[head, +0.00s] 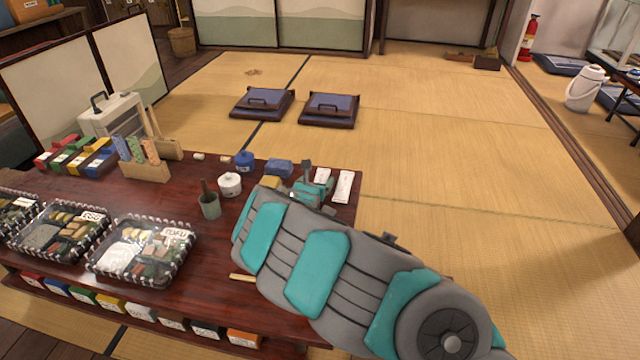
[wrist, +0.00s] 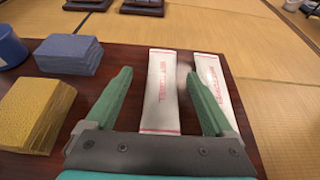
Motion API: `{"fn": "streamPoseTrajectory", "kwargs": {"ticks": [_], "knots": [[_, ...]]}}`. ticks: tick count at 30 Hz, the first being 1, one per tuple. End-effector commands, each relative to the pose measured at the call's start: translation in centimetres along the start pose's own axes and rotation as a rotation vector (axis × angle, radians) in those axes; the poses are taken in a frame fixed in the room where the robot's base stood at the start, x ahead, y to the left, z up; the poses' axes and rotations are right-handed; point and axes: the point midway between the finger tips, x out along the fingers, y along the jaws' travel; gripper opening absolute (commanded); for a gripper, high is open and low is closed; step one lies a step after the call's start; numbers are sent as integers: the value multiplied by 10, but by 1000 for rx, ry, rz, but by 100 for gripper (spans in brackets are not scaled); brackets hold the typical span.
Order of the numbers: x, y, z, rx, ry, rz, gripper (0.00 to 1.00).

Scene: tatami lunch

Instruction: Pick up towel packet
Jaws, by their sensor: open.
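Two flat white packets with red lettering lie side by side on the dark wooden table. The left packet (wrist: 161,92) lies in line with the gap between my fingers; its lettering looks like "wet towel". The right packet (wrist: 209,72) is partly hidden behind my right finger. In the head view, the left packet (head: 322,176) and the right packet (head: 344,187) are near the table's right edge. My gripper (wrist: 158,74) is open and empty, with its green fingers on either side of the left packet in the picture. Whether they touch it I cannot tell.
A yellow stack (wrist: 36,112) and a blue stack (wrist: 69,54) stand left of my gripper, with a blue pot (head: 244,161) beyond. A white pot (head: 230,184), a grey cup (head: 210,205) and lunch boxes (head: 143,252) are farther left. Tatami floor lies right.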

Motion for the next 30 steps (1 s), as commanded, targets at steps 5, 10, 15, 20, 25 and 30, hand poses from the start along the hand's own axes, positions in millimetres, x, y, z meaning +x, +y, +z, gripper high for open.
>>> {"fn": "streamPoseTrajectory", "kwargs": {"ticks": [5, 10, 15, 20, 25, 30], "knots": [[22, -3, -3, 3, 4, 0, 88], [34, -4, -4, 1, 3, -2, 88], [37, -4, -2, 0, 0, -3, 88], [37, -4, -2, 0, 0, -2, 85], [37, -4, -2, 0, 0, -2, 66], [37, -4, -2, 0, 0, -2, 47]]}}
